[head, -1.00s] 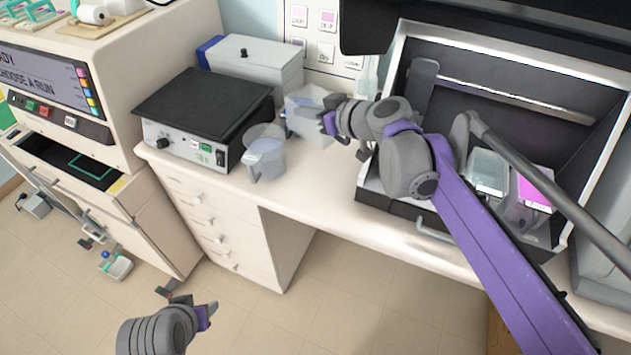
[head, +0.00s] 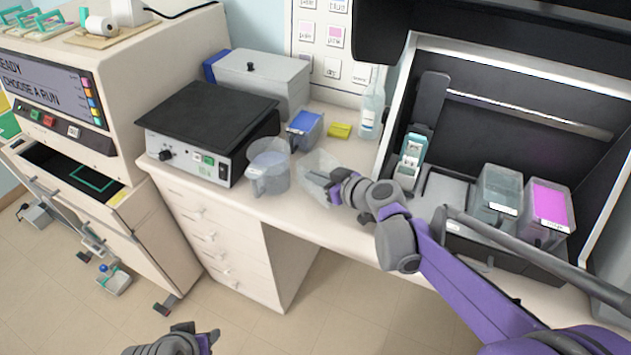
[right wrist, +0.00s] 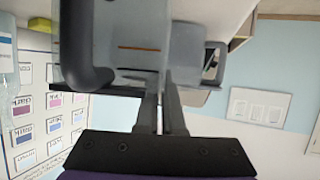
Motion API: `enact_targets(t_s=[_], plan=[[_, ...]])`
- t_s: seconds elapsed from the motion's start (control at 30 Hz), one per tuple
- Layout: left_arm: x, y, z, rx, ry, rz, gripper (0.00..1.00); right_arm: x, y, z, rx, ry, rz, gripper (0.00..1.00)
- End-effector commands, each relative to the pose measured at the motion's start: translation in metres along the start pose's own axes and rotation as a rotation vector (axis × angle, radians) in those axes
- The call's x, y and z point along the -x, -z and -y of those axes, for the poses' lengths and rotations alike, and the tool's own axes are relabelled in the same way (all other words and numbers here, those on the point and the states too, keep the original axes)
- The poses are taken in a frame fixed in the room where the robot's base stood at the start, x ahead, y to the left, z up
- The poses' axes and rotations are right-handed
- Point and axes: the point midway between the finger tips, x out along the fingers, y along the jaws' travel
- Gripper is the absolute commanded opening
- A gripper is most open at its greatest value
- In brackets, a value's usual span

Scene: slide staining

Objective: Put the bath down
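My right gripper (head: 338,188) is shut on a clear, empty-looking bath (head: 318,172), seen beside the counter's front edge. The bath looks tilted in the head view; whether its base touches the counter I cannot tell. In the right wrist view the two fingers (right wrist: 160,115) are close together at the grey, see-through bath (right wrist: 192,50). My left gripper (head: 197,338) is low at the bottom edge, its fingers apart, away from the counter.
A clear beaker (head: 268,168) stands just left of the held bath. Behind are a blue-filled container (head: 304,128), a yellow block (head: 340,131) and a bottle (head: 372,108). The hotplate (head: 205,115) is left. The hood tray holds a grey bath (head: 497,195) and a magenta bath (head: 548,212).

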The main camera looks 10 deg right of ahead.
Motion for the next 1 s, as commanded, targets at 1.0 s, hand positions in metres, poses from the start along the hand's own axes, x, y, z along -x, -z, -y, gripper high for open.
enact_targets(t_s=[1.0], plan=[[-0.0025, -0.0021, 0.0000, 0.000, 0.000, 0.001, 0.50, -0.0054, -0.0135, 0.0002, 0.000, 0.000, 0.000, 0.34]])
